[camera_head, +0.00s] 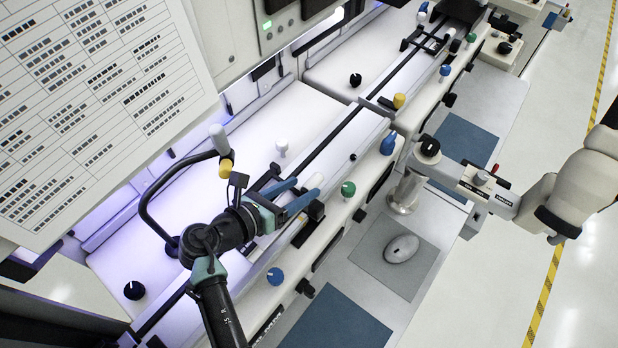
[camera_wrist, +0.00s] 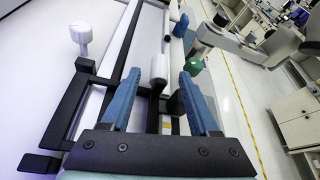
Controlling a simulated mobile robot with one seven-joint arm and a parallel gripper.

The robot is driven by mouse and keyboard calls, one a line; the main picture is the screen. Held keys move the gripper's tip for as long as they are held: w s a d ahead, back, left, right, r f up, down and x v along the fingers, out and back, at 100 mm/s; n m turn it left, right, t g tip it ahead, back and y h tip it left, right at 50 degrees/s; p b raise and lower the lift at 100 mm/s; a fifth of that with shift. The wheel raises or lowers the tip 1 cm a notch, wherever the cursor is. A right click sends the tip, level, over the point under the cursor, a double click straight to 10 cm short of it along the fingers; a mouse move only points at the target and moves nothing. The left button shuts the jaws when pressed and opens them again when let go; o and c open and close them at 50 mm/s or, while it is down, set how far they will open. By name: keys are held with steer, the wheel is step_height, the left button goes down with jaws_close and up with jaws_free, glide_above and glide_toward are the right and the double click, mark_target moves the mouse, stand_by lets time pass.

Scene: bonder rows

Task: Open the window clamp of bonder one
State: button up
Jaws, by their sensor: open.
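My gripper (camera_head: 307,187) is open over the nearest bonder's work rail, and its two blue fingers also show in the wrist view (camera_wrist: 159,76). A white cylindrical handle (camera_wrist: 159,66) lies between and just beyond the fingertips, with gaps on both sides. The same white handle (camera_head: 314,181) is partly hidden by the fingers in the head view. It sits on a dark block at the black clamp frame (camera_wrist: 75,95), which lies across the rail. My gripper partly hides this frame in the head view. I cannot tell whether the clamp is open or shut.
A white knob (camera_head: 281,146) stands left of the rail. Green (camera_head: 348,188) and blue (camera_head: 275,276) knobs line the front edge. A black curved tube with a white-and-yellow end (camera_head: 221,150) rises close left of my gripper. A microscope arm (camera_head: 470,180) is at right.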

mark_target(306, 185)
steer(key=shift+x, duration=1.85)
jaws_close()
